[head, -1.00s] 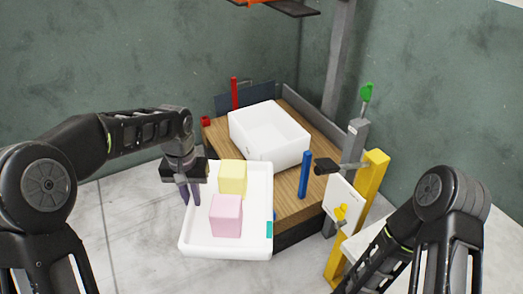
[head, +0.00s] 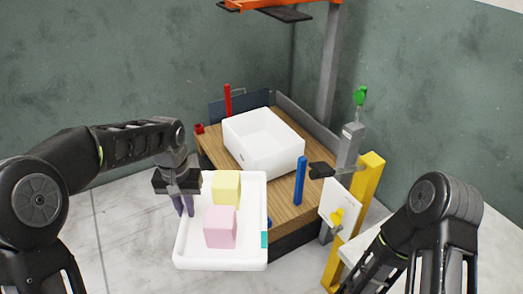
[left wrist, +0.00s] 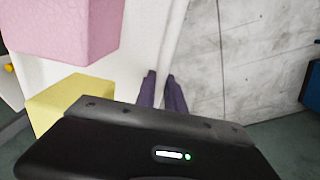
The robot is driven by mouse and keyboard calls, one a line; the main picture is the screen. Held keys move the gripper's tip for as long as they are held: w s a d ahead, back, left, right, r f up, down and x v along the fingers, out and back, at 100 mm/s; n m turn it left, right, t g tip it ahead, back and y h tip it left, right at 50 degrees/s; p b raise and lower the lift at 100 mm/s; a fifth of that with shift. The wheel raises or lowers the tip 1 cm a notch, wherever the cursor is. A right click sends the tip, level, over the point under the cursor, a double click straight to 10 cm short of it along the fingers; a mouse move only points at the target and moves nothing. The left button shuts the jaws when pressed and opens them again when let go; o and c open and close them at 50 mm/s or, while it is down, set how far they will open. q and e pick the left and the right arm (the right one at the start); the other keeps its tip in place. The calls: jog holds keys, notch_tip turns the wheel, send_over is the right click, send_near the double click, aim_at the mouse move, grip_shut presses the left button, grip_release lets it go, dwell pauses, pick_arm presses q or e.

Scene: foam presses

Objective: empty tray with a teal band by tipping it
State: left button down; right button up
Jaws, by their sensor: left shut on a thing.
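The white tray with a teal band (head: 264,239) is in the head view, just in front of the wooden-topped stand. A yellow block (head: 227,187) and a pink block (head: 220,227) are in it. The tray looks roughly level. My left gripper (head: 184,207) is shut on the tray's left wall. In the left wrist view the gripper's fingers (left wrist: 162,92) straddle the white wall, with the pink block (left wrist: 65,25) and yellow block (left wrist: 70,100) beside it. My right arm shows at the lower right, but its gripper is out of view.
A white open bin (head: 263,142) stands on the wooden stand (head: 287,205) and looks empty. A blue post (head: 300,181) rises at its right, a red post (head: 228,99) behind. A yellow frame (head: 361,205) stands at right. Pale floor lies free at left.

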dwell(0.3)
pick_arm(q)
jog(key=s+f+p, duration=0.1)
jog(key=s+f, duration=0.3)
jog(key=f, duration=0.9)
jog(key=shift+f, duration=0.4)
jog(key=shift+w, duration=0.1)
